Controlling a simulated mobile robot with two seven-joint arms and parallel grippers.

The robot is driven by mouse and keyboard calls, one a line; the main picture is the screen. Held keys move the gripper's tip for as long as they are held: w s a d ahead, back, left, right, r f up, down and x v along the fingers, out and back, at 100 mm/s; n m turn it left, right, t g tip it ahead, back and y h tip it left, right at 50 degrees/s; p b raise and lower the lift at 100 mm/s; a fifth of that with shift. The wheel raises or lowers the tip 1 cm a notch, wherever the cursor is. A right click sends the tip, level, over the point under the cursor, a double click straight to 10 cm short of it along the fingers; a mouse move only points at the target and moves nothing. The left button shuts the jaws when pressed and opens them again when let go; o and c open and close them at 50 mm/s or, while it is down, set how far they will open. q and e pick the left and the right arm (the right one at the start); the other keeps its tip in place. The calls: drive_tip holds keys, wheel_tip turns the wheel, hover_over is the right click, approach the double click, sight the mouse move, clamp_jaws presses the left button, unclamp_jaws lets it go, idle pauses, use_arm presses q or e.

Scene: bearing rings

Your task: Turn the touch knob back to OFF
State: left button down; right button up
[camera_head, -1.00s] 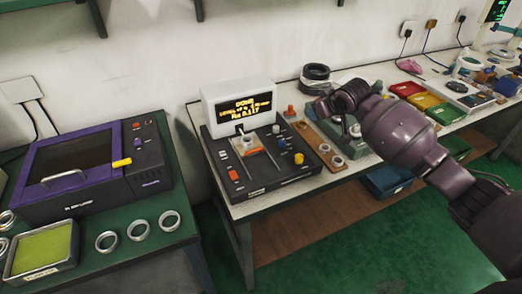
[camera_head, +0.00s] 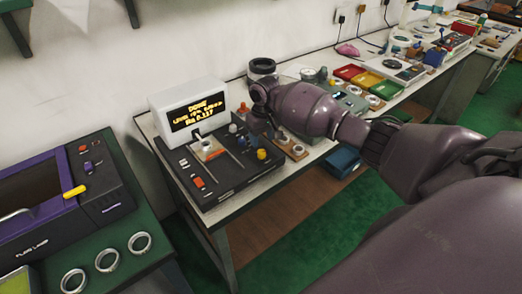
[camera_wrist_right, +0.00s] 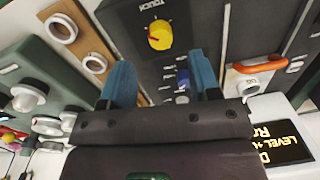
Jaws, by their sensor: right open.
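The touch knob is yellow with a red mark and sits beside the word TOUCH on the dark panel, at the top of the right wrist view (camera_wrist_right: 160,36). In the head view it is the yellow knob (camera_head: 262,154) on the right side of the instrument panel (camera_head: 232,180). My right gripper (camera_wrist_right: 163,72) is open, with two blue fingers apart and nothing between them. It hangs above the panel's right side, apart from the knob. In the head view its fingers are mostly hidden by my wrist. My left gripper is not in view.
A white display box (camera_head: 188,108) with yellow text stands behind the panel. Wooden strips with rings (camera_head: 292,147) lie right of the panel. A purple-black machine (camera_head: 95,170) stands left.

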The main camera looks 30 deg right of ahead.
sight(262, 151)
drive_tip(key=shift+a+f+b, duration=0.1)
drive_tip(key=shift+f+b, duration=0.25)
drive_tip(key=shift+f, duration=2.45)
drive_tip(key=c, duration=0.9)
